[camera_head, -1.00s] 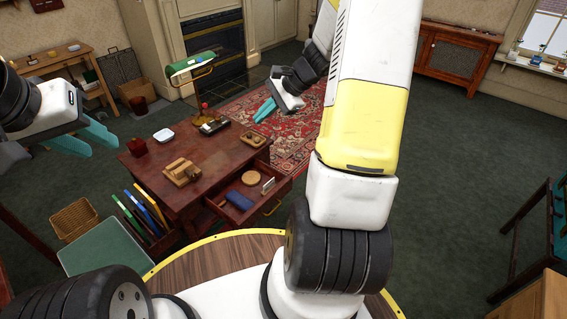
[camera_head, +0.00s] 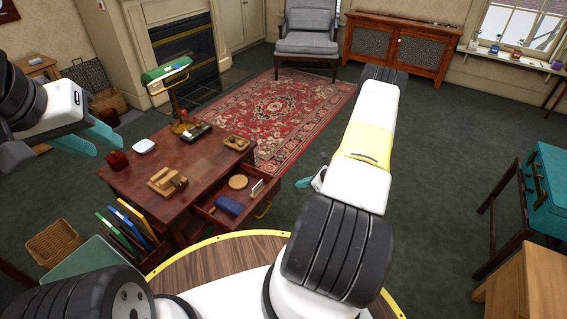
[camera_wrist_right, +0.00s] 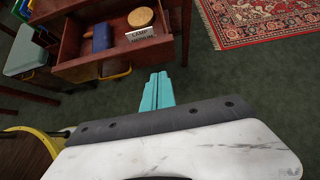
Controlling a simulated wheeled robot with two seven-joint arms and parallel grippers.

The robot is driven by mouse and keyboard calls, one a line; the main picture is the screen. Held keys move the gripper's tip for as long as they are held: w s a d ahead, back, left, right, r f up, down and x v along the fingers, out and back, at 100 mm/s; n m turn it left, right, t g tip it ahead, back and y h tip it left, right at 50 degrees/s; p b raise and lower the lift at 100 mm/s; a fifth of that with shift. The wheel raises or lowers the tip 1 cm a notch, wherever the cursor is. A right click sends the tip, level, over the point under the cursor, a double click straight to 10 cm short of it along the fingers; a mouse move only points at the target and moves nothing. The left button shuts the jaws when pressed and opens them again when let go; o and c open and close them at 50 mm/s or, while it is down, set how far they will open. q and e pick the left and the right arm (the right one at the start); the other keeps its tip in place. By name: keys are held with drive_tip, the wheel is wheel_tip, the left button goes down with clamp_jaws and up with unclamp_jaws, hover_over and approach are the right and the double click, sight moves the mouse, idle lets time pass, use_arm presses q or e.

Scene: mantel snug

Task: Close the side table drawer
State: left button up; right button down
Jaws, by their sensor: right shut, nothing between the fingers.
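The dark red-brown wooden side table (camera_head: 205,160) has its drawer (camera_head: 252,207) pulled open toward me. In the drawer lie a blue case, a round wooden disc and a small white card. My left gripper (camera_head: 95,138) is open and empty, left of the table.
The tabletop holds a green lamp (camera_head: 165,72), a wooden block holder (camera_head: 167,182) and small items. Colored folders (camera_head: 125,228) stand at the table's left side. A red rug (camera_head: 290,115) lies behind. Open green floor (camera_head: 430,180) is to the right; a teal cabinet (camera_head: 550,190) stands far right.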

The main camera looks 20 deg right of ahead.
sight(276, 184)
drive_tip(key=shift+w+a+f, duration=0.85)
drive_tip(key=shift+w+a, duration=0.15)
drive_tip(key=shift+w, duration=0.3)
drive_tip(key=shift+w+a+f, duration=0.85)
drive_tip(key=shift+w+a, duration=0.2)
drive_tip(key=shift+w, duration=0.2)
drive_tip(key=shift+w+a+f, duration=0.85)
drive_tip(key=shift+w+a, duration=0.15)
drive_tip(key=shift+w, duration=0.3)
drive_tip(key=shift+w+a, duration=0.1)
